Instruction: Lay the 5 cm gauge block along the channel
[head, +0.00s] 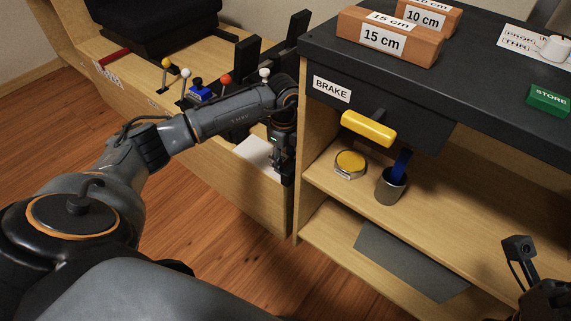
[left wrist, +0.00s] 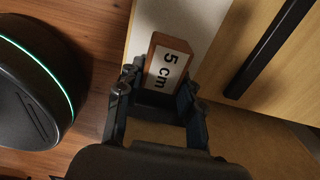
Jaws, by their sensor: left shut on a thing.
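The 5 cm gauge block (left wrist: 168,62) is brown with a white label. In the left wrist view it sits between the fingers of my left gripper (left wrist: 160,88), which is shut on it. In the head view my left gripper (head: 286,172) points down beside the cabinet's left side, and the block is hidden there. A pale plate (left wrist: 200,22) lies under and beyond the block; it also shows in the head view (head: 257,150). A long black bar or slot (left wrist: 268,48) runs beside it; I cannot tell whether this is the channel. My right gripper's fingers are out of view.
The 15 cm block (head: 382,40) and 10 cm block (head: 427,17) sit on the dark cabinet top. A yellow BRAKE handle (head: 369,128) sticks out below. A cup (head: 391,186) and a yellow-topped round tin (head: 350,163) stand on the shelf. Coloured levers (head: 225,80) rise behind my left arm.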

